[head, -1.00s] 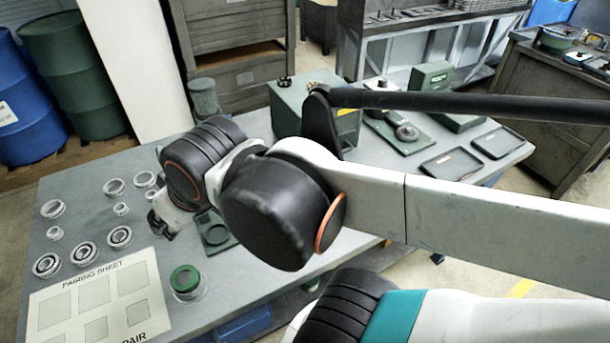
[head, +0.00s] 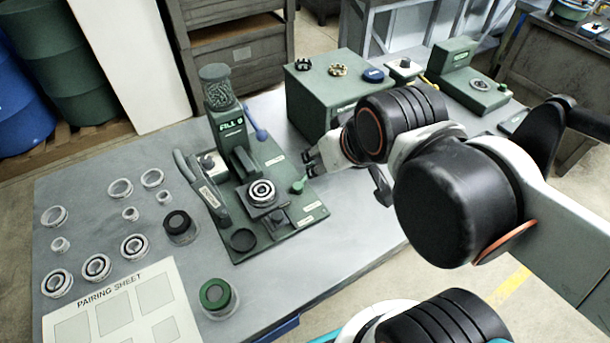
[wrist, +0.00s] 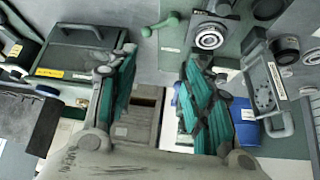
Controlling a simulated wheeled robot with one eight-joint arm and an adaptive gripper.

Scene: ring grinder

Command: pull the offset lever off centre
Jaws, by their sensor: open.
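The green ring grinder (head: 235,165) stands on the table, with a bearing-like ring (head: 262,192) on its middle block. A short green ball-ended lever (head: 298,186) sticks out from the right side of its base, and it also shows in the wrist view (wrist: 160,25). A second lever with a blue handle (head: 256,124) stands near the back. Their labels are too small to read, so I cannot tell which is the offset lever. My gripper (head: 310,163) is just behind and right of the green lever, apart from it. Its green-padded fingers (wrist: 160,58) are spread and empty.
A green box (head: 335,95) with small parts on top stands behind my arm. Several loose rings (head: 97,266) and a pairing sheet (head: 120,305) lie at left. A green-topped jar (head: 215,295) is at the front. The table right of the grinder is fairly clear.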

